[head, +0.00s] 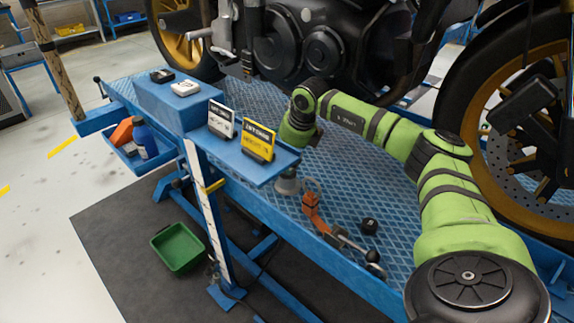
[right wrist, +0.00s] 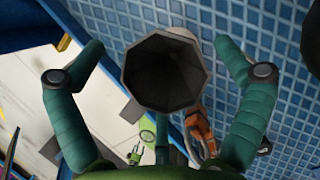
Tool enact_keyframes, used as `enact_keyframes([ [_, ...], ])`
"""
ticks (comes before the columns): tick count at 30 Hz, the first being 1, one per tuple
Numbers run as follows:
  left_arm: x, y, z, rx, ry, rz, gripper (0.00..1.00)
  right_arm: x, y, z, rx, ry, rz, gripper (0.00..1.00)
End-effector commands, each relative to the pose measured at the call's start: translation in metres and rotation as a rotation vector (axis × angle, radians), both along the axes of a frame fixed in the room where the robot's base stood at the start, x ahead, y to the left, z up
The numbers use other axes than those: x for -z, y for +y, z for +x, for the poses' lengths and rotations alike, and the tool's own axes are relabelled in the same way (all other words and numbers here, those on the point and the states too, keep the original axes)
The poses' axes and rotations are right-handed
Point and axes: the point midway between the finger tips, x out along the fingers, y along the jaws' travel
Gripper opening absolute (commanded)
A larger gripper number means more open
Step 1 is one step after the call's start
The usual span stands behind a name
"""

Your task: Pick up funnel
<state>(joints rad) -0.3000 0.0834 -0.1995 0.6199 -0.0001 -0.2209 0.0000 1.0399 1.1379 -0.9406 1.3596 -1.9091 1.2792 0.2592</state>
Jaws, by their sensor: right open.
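The funnel (right wrist: 165,72) shows in the right wrist view as a dark, wide, many-sided mouth with a grey rim, facing the camera. In the head view a small grey shape that looks like the funnel (head: 287,183) stands on the blue lift platform, partly hidden by the shelf edge. My right gripper (right wrist: 160,58) is open, with one green finger on each side of the funnel and visible gaps between. In the head view my right arm reaches in behind the signs, and its fingers are hidden. My left gripper is not in view.
An orange-handled tool (right wrist: 199,130) lies close beside the funnel. A small black object (head: 369,226) is on the platform (head: 347,180). A white sign (head: 221,119) and a yellow sign (head: 258,140) stand on the blue shelf. The motorcycle (head: 330,45) is behind. A green bin (head: 179,248) is below.

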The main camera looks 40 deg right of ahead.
Motion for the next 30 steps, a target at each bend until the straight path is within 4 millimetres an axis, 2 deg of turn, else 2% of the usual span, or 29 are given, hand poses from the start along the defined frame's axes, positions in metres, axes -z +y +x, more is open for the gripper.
enact_keyframes([
  [2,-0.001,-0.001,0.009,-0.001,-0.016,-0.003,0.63,0.000,0.000,0.000,0.000,0.000,0.000,1.00],
  [5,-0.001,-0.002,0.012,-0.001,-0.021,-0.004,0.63,0.000,0.000,0.000,0.000,0.000,0.000,1.00],
  [6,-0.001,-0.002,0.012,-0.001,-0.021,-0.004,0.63,0.000,0.000,0.000,0.000,0.000,0.000,0.84],
  [8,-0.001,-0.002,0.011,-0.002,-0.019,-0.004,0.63,0.000,0.000,0.000,0.000,0.000,0.000,0.60],
  [9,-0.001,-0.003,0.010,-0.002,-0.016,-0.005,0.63,0.000,0.000,0.000,-0.001,0.001,0.000,0.45],
  [23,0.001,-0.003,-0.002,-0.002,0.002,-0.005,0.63,-0.001,0.000,0.000,-0.001,0.001,0.001,0.42],
  [30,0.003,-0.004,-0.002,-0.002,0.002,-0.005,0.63,-0.022,0.000,0.001,-0.001,-0.003,0.000,0.42],
])
